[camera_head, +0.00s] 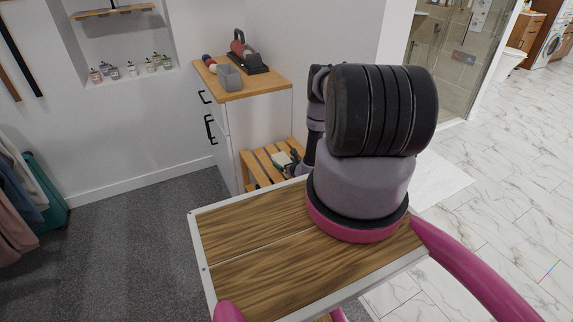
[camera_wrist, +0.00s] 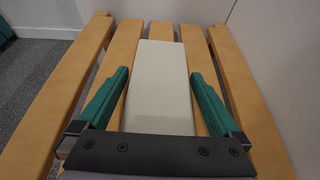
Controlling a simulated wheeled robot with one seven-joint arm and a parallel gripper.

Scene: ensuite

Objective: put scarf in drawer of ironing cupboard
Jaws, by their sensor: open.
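A pale cream, flat oblong (camera_wrist: 162,105), which may be the folded scarf, lies on a slatted wooden bench (camera_wrist: 57,90). My gripper (camera_wrist: 160,74) is open, with one green finger on each side of the oblong. Whether the fingers touch it I cannot tell. The ironing cupboard (camera_head: 262,128) is white with a wooden top and black handles. Its upper drawer (camera_head: 207,104) looks shut. In the head view my arm hides much of the bench, which stands right beside the cupboard.
A red and black iron (camera_head: 243,55), a grey cup (camera_head: 229,77) and small balls (camera_head: 209,62) stand on the cupboard top. Clothes (camera_head: 22,200) hang at the left. Grey carpet (camera_head: 130,235) in front of the cupboard is clear. A white wall borders the bench.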

